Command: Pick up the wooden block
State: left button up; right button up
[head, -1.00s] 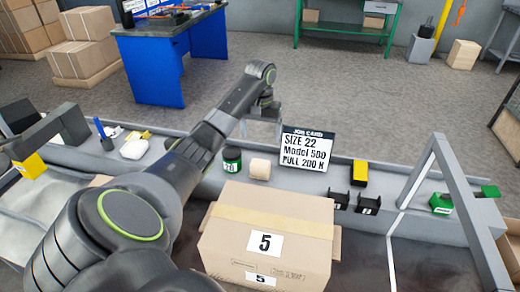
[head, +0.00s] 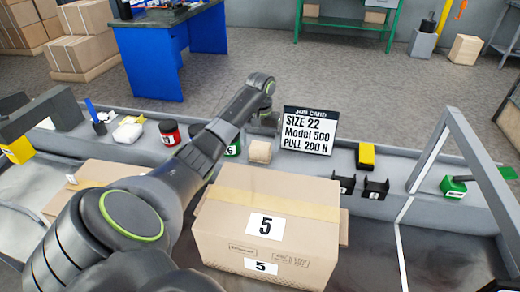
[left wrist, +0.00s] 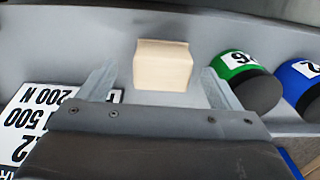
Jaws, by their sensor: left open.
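The wooden block (head: 260,151), small and pale, stands on the grey shelf behind the cardboard box, left of the job card. My left gripper (head: 264,124) is over the shelf just behind and above the block, seen small at the end of the arm. In the left wrist view the block (left wrist: 162,65) lies between the two spread fingers (left wrist: 160,88), with gaps on both sides. The left gripper is open and empty. My right gripper is not in view.
A green jar (left wrist: 238,68) and a blue jar (left wrist: 302,82) stand beside the block. The job card (head: 308,130) stands on its other side. A large box marked 5 (head: 262,232) is in front. A red jar (head: 169,132) and black holders (head: 375,189) share the shelf.

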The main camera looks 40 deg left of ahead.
aim_at(260, 145)
pick_arm(q)
jog(key=f, duration=0.4)
jog(key=shift+w+a+f, duration=0.2)
jog(key=shift+a+f, duration=0.05)
jog(key=shift+a, duration=0.1)
jog(key=shift+c, duration=0.2)
jog(key=c, duration=1.1)
notch_tip(260, 145, up, 10)
jog(key=shift+r+p, duration=0.1)
jog(key=shift+p, duration=0.3)
